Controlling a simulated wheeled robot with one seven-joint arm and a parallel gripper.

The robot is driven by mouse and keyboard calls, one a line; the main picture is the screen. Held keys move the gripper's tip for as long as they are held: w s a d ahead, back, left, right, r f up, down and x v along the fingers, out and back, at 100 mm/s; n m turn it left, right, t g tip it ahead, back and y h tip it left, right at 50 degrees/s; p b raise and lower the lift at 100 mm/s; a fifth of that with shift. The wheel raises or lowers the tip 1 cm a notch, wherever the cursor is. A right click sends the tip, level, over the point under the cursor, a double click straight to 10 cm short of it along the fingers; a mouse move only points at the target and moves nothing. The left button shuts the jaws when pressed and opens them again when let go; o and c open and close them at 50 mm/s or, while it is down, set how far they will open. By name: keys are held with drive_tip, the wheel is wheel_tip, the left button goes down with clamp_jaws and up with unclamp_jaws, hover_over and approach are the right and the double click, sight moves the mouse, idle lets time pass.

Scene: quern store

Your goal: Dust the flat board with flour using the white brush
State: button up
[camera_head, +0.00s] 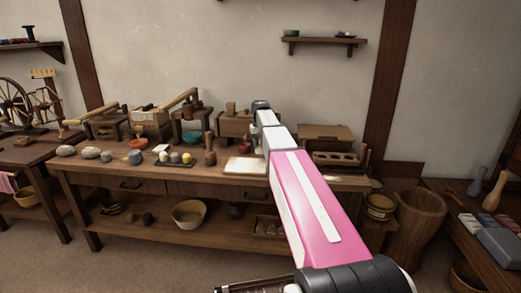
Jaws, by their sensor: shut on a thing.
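A pale flat board (241,165) lies near the front edge of the long wooden bench, just left of my pink and white arm. Its right end meets the arm's outline, so part of it may be hidden. My arm reaches from the bottom right up over the bench, and its far end is above the back of the bench. My gripper's fingers do not show; the arm hides whatever is there. I cannot make out the white brush or any flour for certain.
The long bench (110,172) holds stones, bowls, a wooden pestle (210,151) and several wooden hand mills along its back. A tall wooden tub (416,226) stands at right, beside another table (485,240). A basket (188,214) sits on the lower shelf.

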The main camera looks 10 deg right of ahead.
drive_tip(key=shift+r, duration=2.05)
